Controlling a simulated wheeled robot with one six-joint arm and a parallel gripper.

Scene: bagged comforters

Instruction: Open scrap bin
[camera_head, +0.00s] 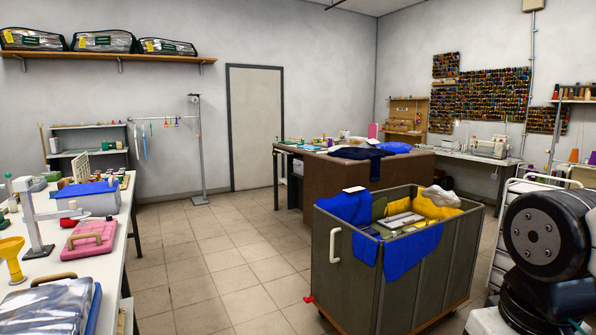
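A large grey-green bin (345,275), which looks like the scrap bin, stands on the floor right of centre. Its top shows no lid, and blue cloth (410,255) and yellow cloth (432,207) hang over its rim or lie in it. A pale upright handle (335,245) is on its left face, near the top. A small red part (309,299) sticks out low at its left corner. A black joint of my arm shows at the right edge, but my gripper is out of view.
A long white workbench (95,245) with tools and bagged goods runs along the left. A brown-sided table (405,173) stands behind the bin. The tiled floor (205,265) between bench and bin is clear. A closed door (256,130) is in the back wall.

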